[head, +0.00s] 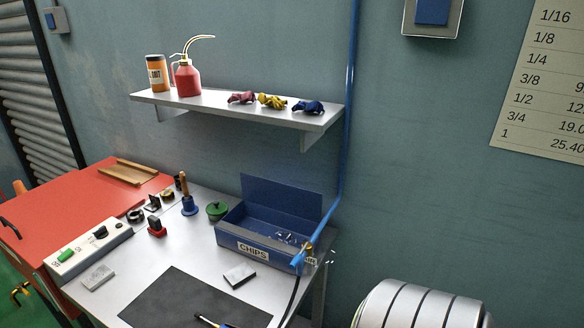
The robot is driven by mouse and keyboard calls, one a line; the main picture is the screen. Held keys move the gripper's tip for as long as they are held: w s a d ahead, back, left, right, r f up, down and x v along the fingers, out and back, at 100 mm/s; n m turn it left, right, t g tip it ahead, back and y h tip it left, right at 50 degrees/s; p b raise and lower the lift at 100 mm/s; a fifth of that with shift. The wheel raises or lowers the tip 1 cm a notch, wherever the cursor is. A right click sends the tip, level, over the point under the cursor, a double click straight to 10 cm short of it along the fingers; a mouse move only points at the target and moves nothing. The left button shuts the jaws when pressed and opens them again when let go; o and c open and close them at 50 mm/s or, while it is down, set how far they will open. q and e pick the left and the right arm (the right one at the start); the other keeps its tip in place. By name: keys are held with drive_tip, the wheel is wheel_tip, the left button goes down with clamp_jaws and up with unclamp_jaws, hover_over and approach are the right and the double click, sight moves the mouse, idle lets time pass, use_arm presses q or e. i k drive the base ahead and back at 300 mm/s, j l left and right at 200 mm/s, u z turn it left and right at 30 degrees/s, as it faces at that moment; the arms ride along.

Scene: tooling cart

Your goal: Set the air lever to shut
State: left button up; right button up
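The air lever (298,259) is a small bright blue handle at the right front corner of the blue chips box. It sits by a brass-coloured valve (308,249) near the lower end of the blue air pipe (347,120). The handle slants down to the left, roughly in line with the slanting lower pipe in this view. I cannot tell its exact setting. A small tag (311,261), partly covered, is beside it. Neither of my grippers is in view.
The blue chips box (228,238) stands open on the grey bench, left of the lever. A dark hose (291,300) hangs below the valve. A ribbed silver drum (420,305) is at lower right. A shelf (215,107) is above.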

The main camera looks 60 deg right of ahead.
sight(296, 260)
drive_tip(key=z, duration=1.8)
drive_tip(key=k+z, duration=0.5)
drive_tip(key=z, duration=0.2)
drive_tip(key=i+l, duration=0.1)
drive_tip(key=i, duration=0.35)
